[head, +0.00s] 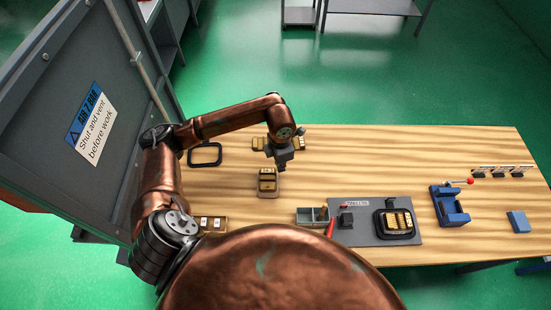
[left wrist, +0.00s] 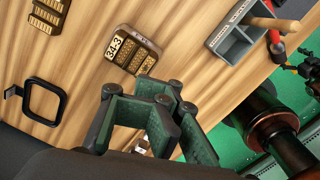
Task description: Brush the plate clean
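My left gripper (head: 284,163) points down over the table, just above and beyond a small tan block with brass type (head: 267,184), marked 34-3 in the left wrist view (left wrist: 135,50). Its fingers (left wrist: 150,112) stand apart with nothing between them. A black-framed plate with brass pieces (head: 397,223) lies on the grey board (head: 367,236). A wooden-handled tool (head: 323,212) stands in the grey compartment bin (head: 309,217); its lower end is hidden, so I cannot tell whether it is a brush. My right gripper is not clearly seen.
A red-handled thing (head: 330,228) lies beside the bin. A blue clamp with a red knob (head: 450,204) and a blue block (head: 518,221) are at the right. An empty black frame (head: 205,154) lies at the back left. The table's back middle is clear.

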